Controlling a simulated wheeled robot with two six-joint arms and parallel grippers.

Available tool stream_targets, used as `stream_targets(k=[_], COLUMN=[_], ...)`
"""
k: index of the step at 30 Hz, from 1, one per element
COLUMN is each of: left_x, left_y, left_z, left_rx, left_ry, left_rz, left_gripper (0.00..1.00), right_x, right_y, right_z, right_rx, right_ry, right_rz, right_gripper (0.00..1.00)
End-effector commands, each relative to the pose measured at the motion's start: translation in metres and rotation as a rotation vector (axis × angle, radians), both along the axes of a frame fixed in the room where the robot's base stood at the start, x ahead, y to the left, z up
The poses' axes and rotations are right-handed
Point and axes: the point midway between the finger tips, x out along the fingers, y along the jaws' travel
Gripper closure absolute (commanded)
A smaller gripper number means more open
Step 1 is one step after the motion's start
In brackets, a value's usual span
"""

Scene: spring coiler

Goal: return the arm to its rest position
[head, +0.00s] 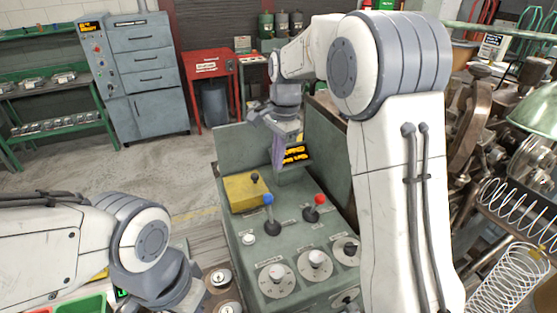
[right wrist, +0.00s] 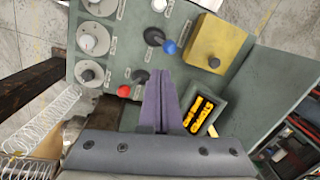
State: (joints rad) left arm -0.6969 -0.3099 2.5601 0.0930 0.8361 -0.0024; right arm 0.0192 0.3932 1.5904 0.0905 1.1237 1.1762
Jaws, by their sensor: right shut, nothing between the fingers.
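My right arm reaches over the green control panel (head: 255,282), and its gripper (head: 278,158) hangs above the far part of the panel, by the lit orange display (head: 295,154). In the right wrist view the purple fingers of the right gripper (right wrist: 161,76) are pressed together with nothing between them. They point toward the blue-knobbed lever (right wrist: 168,46) and the red-knobbed lever (right wrist: 125,90), apart from both as far as I can tell. My left arm comes in at the lower left; its gripper fingers are outside the head view.
A yellow box with a black knob (head: 246,190) sits on the panel beside the levers. Several dials (head: 314,265) line its near part. Coiled springs (head: 497,282) and machinery stand close on the right. Grey cabinets (head: 146,70) and a red stand (head: 210,68) are farther back. Floor at left is open.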

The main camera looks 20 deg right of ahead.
Motion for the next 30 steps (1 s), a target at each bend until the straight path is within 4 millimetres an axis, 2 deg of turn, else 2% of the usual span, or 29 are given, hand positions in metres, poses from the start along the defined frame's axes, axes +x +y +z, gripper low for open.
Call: stream_targets(k=[7, 11, 14, 16, 19, 21, 24, 27, 30], left_x=[0.000, 0.000, 0.000, 0.000, 0.000, 0.000, 0.000, 0.000, 0.000], left_y=[0.000, 0.000, 0.000, 0.000, 0.000, 0.000, 0.000, 0.000, 0.000], left_z=[0.000, -0.008, -0.021, -0.033, -0.047, -0.056, -0.066, -0.072, -0.074], left_rx=[0.000, 0.000, 0.000, 0.000, 0.000, 0.000, 0.000, 0.000, 0.000], left_ry=[0.000, 0.000, 0.000, 0.000, 0.000, 0.000, 0.000, 0.000, 0.000], left_rz=[0.000, 0.000, 0.001, 0.001, 0.002, 0.002, 0.003, 0.003, 0.004], left_gripper=[1.00, 1.00, 1.00, 1.00, 1.00, 1.00, 1.00, 1.00, 1.00], right_x=[-0.001, -0.019, -0.057, -0.097, -0.161, -0.203, -0.253, -0.286, -0.303], right_y=[0.000, 0.023, 0.062, 0.091, 0.121, 0.132, 0.136, 0.132, 0.129], right_z=[-0.001, -0.005, -0.016, -0.027, -0.047, -0.063, -0.084, -0.100, -0.109], right_rx=[0.000, -0.003, -0.010, -0.015, -0.022, -0.025, -0.028, -0.029, -0.030], right_ry=[0.001, -0.008, -0.024, -0.040, -0.068, -0.086, -0.108, -0.124, -0.133], right_rz=[0.003, 0.130, 0.382, 0.624, 0.990, 1.227, 1.514, 1.717, 1.828], right_gripper=[1.00, 1.00, 1.00, 1.00, 1.00, 1.00, 1.00, 1.00, 1.00])
